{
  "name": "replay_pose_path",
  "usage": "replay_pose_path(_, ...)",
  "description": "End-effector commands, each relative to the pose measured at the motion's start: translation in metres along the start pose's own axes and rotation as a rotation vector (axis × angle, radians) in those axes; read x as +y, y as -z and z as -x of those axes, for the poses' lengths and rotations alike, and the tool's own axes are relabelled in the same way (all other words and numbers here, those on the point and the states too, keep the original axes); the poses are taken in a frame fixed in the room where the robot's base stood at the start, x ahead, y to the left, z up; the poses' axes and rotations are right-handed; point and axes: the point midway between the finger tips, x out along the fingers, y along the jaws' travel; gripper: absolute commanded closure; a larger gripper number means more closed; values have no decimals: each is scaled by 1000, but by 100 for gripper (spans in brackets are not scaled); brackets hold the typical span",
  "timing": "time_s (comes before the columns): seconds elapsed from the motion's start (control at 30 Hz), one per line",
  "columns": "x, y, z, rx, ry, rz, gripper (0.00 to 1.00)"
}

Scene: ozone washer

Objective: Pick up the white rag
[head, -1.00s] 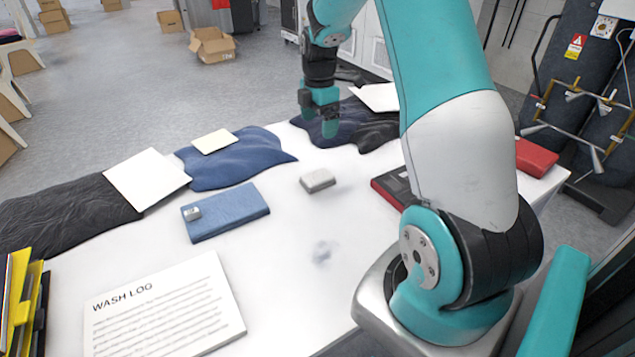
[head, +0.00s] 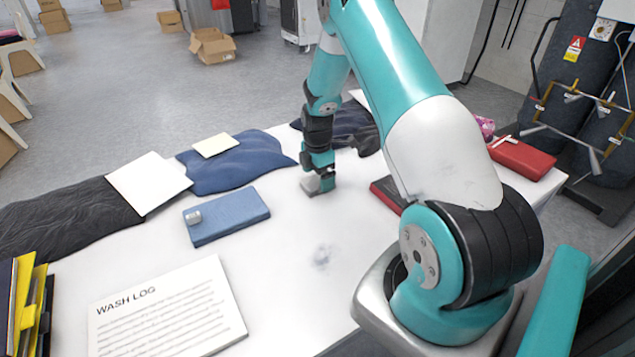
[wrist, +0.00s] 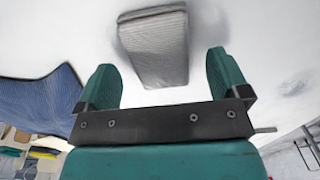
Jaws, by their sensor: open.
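The white rag is a small, folded, greyish-white block lying on the white table. In the wrist view the rag (wrist: 152,45) lies between and beyond the two teal fingers of my gripper (wrist: 161,72), with gaps on both sides. In the head view my gripper (head: 322,180) points down at the rag (head: 311,186), hiding part of it. My gripper is open, with nothing clamped in it. I cannot tell exactly how high the fingertips are above the table.
A wash log sheet (head: 165,318) is at the front left. Dark and blue garments line the far edge. A red case (head: 522,160) lies right. The table's middle front is clear.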

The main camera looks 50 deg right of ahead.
Motion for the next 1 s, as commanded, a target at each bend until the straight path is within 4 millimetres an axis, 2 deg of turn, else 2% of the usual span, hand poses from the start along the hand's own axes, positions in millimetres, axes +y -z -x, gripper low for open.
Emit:
replay_pose_path(0.17,0,0,-20,0,1,0,6)
replay_pose_path(0.4,0,0,-22,0,-1,0,6)
replay_pose_path(0.47,0,0,-22,0,-1,0,18)
replay_pose_path(0.63,0,0,-22,0,0,0,57)
replay_pose_path(0.7,0,0,-22,0,0,1,64)
replay_pose_path(1.0,0,0,-18,0,-1,1,64)
